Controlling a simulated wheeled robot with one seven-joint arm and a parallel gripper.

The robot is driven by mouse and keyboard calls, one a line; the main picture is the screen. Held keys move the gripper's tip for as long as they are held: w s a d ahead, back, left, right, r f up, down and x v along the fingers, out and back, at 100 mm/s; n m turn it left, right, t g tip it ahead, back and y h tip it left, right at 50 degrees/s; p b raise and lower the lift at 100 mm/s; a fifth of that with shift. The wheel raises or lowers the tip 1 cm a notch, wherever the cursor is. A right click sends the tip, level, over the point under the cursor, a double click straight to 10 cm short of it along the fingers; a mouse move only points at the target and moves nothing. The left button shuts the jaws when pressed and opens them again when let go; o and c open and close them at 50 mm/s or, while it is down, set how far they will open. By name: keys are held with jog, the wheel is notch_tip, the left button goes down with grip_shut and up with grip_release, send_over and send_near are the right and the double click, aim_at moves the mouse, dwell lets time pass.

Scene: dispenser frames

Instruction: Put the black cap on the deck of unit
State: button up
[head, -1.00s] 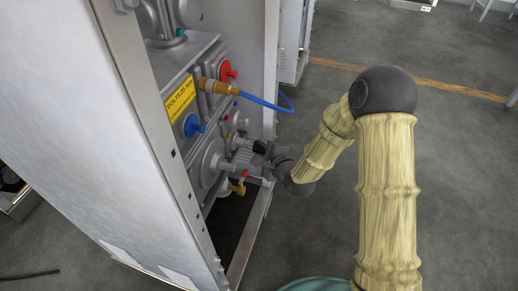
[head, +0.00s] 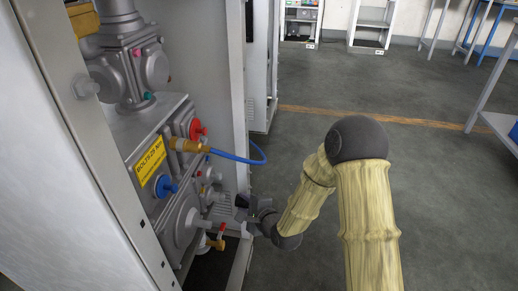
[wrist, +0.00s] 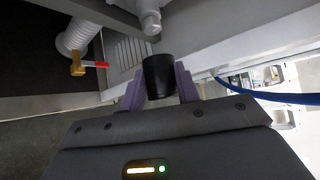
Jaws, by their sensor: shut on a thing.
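The black cap (wrist: 159,76) is a short dark cylinder between the purple-grey fingers of my gripper (wrist: 160,88) in the wrist view. In the head view my gripper (head: 250,214) is beside the lower right of the grey unit (head: 140,150), and the cap (head: 242,201) shows small and dark at its fingers. The unit's flat grey top (head: 150,118) carries valve bodies at its back. In the wrist view a silver rounded fitting (wrist: 151,22) is just above the cap; I cannot tell whether they touch.
A blue hose (head: 240,160) loops from a brass fitting (head: 188,146) on the unit. A red knob (head: 197,129), a blue knob (head: 166,186) and a red-handled brass valve (head: 216,242) stick out. The cabinet's metal post (head: 95,150) stands at left. Floor at right is open.

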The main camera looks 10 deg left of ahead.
jog(key=w+d+r+m+t+h+p, duration=0.1)
jog(key=w+d+m+h+p, duration=0.15)
jog(key=d+p, duration=0.5)
jog(key=w+d+m+t+h+p, duration=0.1)
jog(key=d+m+h+p, duration=0.25)
jog(key=d, duration=0.65)
jog(key=w+d+r+m+t+h+p, duration=0.1)
jog(key=w+d+m+h+p, duration=0.15)
jog(key=d+p, duration=0.5)
jog(key=s+r+p, duration=0.2)
jog(key=r+p, duration=1.6)
jog(key=r, duration=0.2)
jog(key=s+d+r+p, duration=0.1)
jog(key=s+r+p, duration=0.2)
jog(key=r+p, duration=1.5)
jog(key=shift+s+d+r, duration=0.15)
jog(key=shift+d+r, duration=0.1)
jog(key=shift+r, duration=0.7)
jog(key=shift+h, duration=0.25)
jog(key=s+f, duration=0.4)
jog(key=f, duration=0.1)
jog(key=shift+s+f, duration=0.2)
jog(key=shift+f, duration=0.05)
